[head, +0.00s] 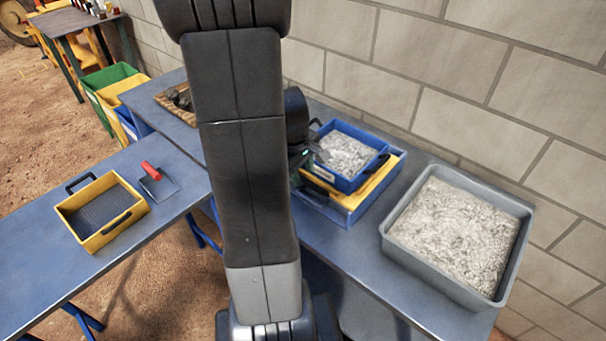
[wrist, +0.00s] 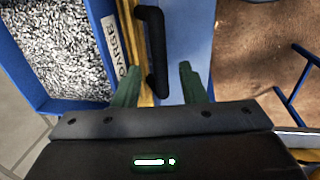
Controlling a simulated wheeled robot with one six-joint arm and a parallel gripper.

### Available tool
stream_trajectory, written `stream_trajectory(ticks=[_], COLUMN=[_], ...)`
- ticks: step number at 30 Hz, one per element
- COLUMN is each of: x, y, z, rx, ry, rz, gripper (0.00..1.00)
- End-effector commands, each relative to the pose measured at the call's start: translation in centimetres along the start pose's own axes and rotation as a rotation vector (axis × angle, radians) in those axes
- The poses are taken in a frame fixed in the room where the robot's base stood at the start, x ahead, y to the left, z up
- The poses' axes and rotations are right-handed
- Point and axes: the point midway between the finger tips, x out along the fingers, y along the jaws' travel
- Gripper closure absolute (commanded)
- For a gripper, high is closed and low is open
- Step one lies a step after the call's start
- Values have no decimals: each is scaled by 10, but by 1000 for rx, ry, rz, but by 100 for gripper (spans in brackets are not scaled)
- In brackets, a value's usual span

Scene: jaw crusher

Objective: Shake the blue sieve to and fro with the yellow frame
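The blue sieve (head: 345,151), full of pale grey gravel, sits on the yellow frame (head: 382,181) on the right bench. In the wrist view the sieve's gravel (wrist: 60,50) and its blue wall with a white label lie at left. The yellow frame (wrist: 130,45) shows there as a narrow strip beside the wall, with a black handle (wrist: 153,50) along it. My gripper (wrist: 160,88) is open, its two green fingers apart on either side of the handle's near end. Contact cannot be told. In the head view my gripper (head: 317,152) is at the sieve's left side, partly hidden by my arm.
A blue tray (head: 350,214) lies under the yellow frame. A large grey tub (head: 390,243) of gravel stands to the right, near the block wall. On the left bench are a yellow sieve (head: 137,211) and a red-handled scoop (head: 150,170). Green and yellow bins stand behind.

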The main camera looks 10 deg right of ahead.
Motion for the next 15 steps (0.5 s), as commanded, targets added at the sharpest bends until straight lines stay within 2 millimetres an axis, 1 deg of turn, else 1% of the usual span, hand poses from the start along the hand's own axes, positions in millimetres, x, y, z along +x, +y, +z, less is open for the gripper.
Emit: stream_trajectory(ticks=[1,3,6,15], x=[6,11,16,18], y=[0,0,0,0], z=[0,0,0,0], rx=[0,0,0,0], ry=[-2,-2,0,0], rz=[-2,-1,0,0], gripper=[62,62,62,62])
